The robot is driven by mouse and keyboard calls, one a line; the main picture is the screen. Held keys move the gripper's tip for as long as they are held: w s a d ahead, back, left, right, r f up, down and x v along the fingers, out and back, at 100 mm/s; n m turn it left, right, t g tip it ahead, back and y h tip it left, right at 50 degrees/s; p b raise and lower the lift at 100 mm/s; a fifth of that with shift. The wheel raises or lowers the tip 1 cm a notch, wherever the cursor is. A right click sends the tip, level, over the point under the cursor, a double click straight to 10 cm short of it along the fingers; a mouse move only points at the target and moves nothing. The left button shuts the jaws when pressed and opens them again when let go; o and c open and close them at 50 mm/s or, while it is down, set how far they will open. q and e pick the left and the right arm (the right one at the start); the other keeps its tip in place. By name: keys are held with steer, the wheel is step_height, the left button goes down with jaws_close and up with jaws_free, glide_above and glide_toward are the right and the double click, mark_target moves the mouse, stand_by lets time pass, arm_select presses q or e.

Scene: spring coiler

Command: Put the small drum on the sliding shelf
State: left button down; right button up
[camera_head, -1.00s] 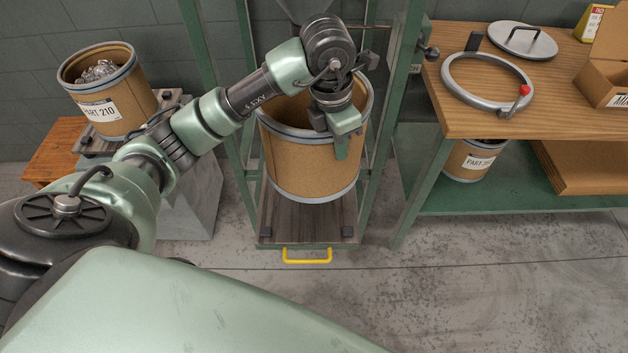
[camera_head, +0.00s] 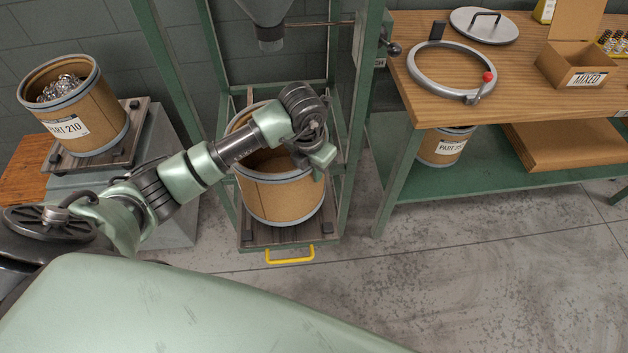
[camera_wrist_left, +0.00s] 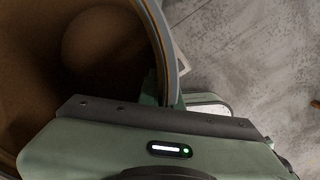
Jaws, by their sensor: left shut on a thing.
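The small drum (camera_head: 280,200) is an open brown drum with grey metal rims. It is upright at the sliding shelf (camera_head: 300,240), a dark wooden board with a yellow handle (camera_head: 290,255) inside the green frame. Whether its bottom rests on the board I cannot tell for sure. My left gripper (camera_head: 322,158) is shut on the drum's upper rim at the right side. In the left wrist view the drum's empty inside (camera_wrist_left: 80,60) and its rim (camera_wrist_left: 158,45) show against the gripper. My right gripper is not in view.
A grey hopper (camera_head: 265,20) hangs above the drum between green posts (camera_head: 352,130). A filled drum labelled PART 210 (camera_head: 85,110) stands at the left. At the right, a workbench (camera_head: 520,80) holds a clamp ring (camera_head: 450,70), a lid (camera_head: 484,25) and a box (camera_head: 577,68).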

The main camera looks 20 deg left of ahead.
arm_select(q)
step_height(320, 180, down, 5)
steer(key=shift+f, duration=0.1)
stand_by(0.3)
steer(key=c, duration=1.6)
jaws_free()
steer(key=shift+f, duration=0.1)
steer(key=r, duration=0.4)
steer(key=s+r+b, duration=0.1)
steer(key=r, duration=0.7)
steer(key=shift+s+a, duration=0.2)
steer(key=shift+s, duration=0.2)
